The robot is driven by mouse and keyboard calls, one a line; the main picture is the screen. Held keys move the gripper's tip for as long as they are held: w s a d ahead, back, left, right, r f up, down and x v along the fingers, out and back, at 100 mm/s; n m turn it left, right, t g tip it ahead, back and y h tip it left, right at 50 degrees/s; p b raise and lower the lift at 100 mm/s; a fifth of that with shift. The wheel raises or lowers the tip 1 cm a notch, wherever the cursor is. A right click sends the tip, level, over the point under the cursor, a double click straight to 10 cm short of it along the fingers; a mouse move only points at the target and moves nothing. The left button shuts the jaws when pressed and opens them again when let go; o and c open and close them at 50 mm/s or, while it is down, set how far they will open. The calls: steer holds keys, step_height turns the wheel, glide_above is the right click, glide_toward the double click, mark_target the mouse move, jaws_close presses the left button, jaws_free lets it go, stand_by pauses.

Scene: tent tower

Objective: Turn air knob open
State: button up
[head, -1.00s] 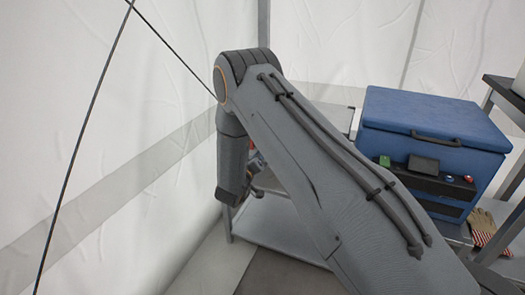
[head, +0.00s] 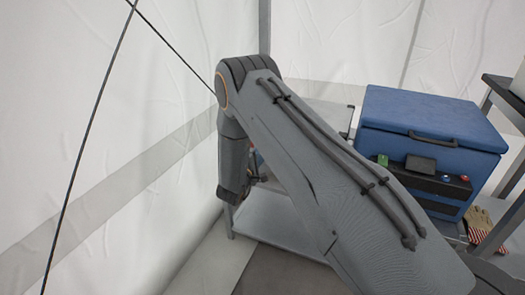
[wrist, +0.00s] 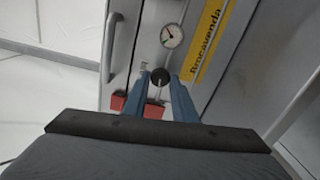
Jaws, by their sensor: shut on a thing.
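The black round knob (wrist: 160,76) shows in the wrist view on the front of a grey cabinet (wrist: 133,70), just below a round pressure gauge (wrist: 172,36). My gripper (wrist: 161,82) is shut on the knob, with one blue finger at each side of it. Red parts (wrist: 153,110) show below the knob, partly behind the fingers. In the head view my arm hides the knob and the gripper's fingertips.
A grey handle (wrist: 110,48) and a yellow label strip (wrist: 208,42) are on the cabinet. In the head view a blue cooler box (head: 430,120) stands at right, with striped gloves (head: 480,228) near it. White tent wall (head: 150,130) fills the left.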

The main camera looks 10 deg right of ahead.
steer(key=shift+a+f+n, duration=0.1)
steer(key=shift+a+n, duration=0.05)
steer(key=shift+n, duration=2.15)
steer(key=o, duration=1)
steer(key=shift+a, duration=0.1)
steer(key=shift+d, duration=0.2)
steer(key=shift+p+v, duration=0.45)
steer(key=shift+v, duration=3.45)
